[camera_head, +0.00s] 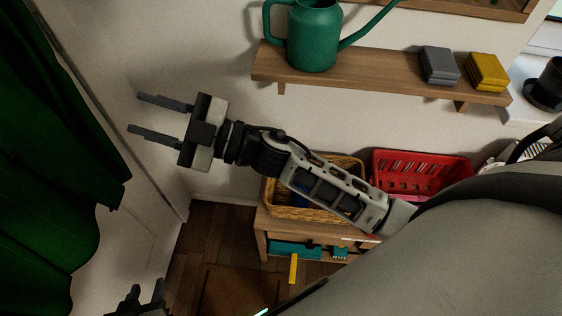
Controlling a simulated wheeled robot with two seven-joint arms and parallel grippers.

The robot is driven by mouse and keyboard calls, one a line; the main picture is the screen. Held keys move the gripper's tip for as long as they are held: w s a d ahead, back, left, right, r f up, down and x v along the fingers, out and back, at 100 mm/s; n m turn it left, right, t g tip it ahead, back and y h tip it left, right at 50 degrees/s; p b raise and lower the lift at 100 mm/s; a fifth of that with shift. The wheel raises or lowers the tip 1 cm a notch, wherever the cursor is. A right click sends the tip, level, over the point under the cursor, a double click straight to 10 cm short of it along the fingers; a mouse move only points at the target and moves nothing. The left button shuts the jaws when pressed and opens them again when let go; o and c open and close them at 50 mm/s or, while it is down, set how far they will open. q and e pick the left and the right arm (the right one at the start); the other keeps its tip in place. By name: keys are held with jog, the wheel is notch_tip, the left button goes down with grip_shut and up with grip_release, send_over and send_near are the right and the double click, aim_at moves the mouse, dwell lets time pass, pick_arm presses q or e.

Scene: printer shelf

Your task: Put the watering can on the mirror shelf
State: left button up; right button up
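The green watering can (312,40) stands upright on a wooden wall shelf (370,72), near its left end. Its spout points up to the right and its top is cut off by the picture edge. My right gripper (135,113) is open and empty, left of and below the can, with its fingers pointing left, away from it. My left gripper (147,288) is at the bottom edge, far below the can, with its fingers apart and nothing visible between them. No mirror is recognisable, so I cannot tell which shelf is the mirror shelf.
A grey block (439,66) and a yellow block (487,72) sit on the wall shelf's right half. Another wooden ledge (470,10) is cut off above. Below are a wicker basket (285,212) and red basket (420,172). A green curtain (50,150) hangs left.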

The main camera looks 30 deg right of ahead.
jog(key=s+d+f+m+t+h, duration=0.1)
jog(key=s+d+f+m+h, duration=0.2)
jog(key=d+f+m+h, duration=0.5)
jog(key=s+d+f+m+t+h, duration=0.1)
jog(key=s+d+f+m+h, duration=0.2)
jog(key=f+m+h, duration=0.5)
jog(key=s+d+f+g, duration=0.3)
jog(key=s+f+g, duration=0.1)
jog(key=s+f, duration=0.4)
notch_tip(320, 180, down, 3)
jog(key=shift+s+r+g+y, duration=0.15)
jog(key=shift+s+g+y, duration=0.05)
jog(key=shift+g+y, duration=0.2)
